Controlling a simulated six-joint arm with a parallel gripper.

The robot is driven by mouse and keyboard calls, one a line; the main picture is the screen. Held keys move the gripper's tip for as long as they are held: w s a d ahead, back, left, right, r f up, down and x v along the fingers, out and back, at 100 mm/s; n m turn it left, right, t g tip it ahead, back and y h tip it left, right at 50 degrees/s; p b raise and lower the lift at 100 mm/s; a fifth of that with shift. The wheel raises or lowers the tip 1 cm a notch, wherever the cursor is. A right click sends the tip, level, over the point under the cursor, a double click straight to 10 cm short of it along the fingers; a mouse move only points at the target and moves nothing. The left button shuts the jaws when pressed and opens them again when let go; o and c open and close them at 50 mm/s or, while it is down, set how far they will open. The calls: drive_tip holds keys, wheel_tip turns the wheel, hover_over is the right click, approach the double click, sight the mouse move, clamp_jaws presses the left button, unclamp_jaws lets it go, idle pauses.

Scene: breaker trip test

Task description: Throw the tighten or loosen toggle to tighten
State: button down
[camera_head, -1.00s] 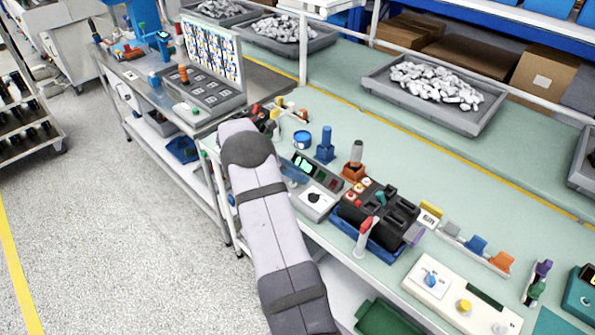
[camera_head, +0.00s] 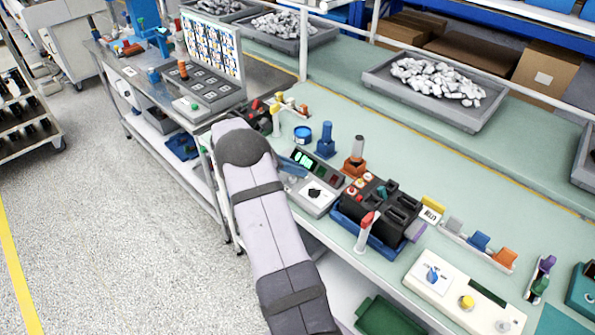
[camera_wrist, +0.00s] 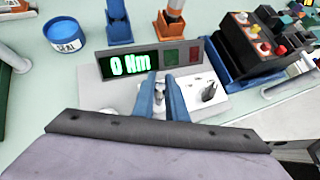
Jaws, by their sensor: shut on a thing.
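The tester panel stands on the green bench, with a lit display (camera_wrist: 130,64) reading "0 Nm"; it also shows in the head view (camera_head: 318,201). A small metal toggle lever (camera_wrist: 160,93) rises from the panel below the display. My gripper (camera_wrist: 162,88) has blue fingers shut on the toggle, one on each side. The fingers hide much of the lever and its markings, so I cannot read which way it is thrown. A black rotary knob (camera_wrist: 209,91) on a white plate sits just right of the fingers. In the head view my forearm covers the panel's left part.
A blue tin (camera_wrist: 62,36) stands behind left. A blue holder (camera_wrist: 118,22) and an orange-based holder (camera_wrist: 173,22) stand behind the display. A black breaker block (camera_head: 381,208) with a red-tipped lever (camera_head: 367,228) is close on the right.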

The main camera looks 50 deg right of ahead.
drive_tip(key=h+b, duration=0.1)
drive_tip(key=b, duration=0.1)
drive_tip(key=a+h+b, duration=0.1)
drive_tip(key=h+b, duration=0.1)
drive_tip(key=a+m+h+b, duration=0.1)
drive_tip(key=b, duration=0.2)
drive_tip(key=shift+f+g+h, duration=0.3)
drive_tip(key=h+b, duration=0.1)
drive_tip(key=a+m+h+b, duration=0.1)
drive_tip(key=b, duration=0.1)
drive_tip(key=shift+r+g+b, duration=0.1)
drive_tip(key=shift+g+b, duration=0.2)
drive_tip(key=shift+a+r+h+b, duration=0.1)
drive_tip(key=shift+h+b, duration=0.5)
drive_tip(key=shift+h, duration=0.2)
drive_tip(key=c, duration=1.8)
unclamp_jaws()
drive_tip(key=b+v, duration=0.1)
drive_tip(key=v, duration=0.6)
drive_tip(key=shift+a+b, duration=0.15)
drive_tip(key=shift+b, duration=0.25)
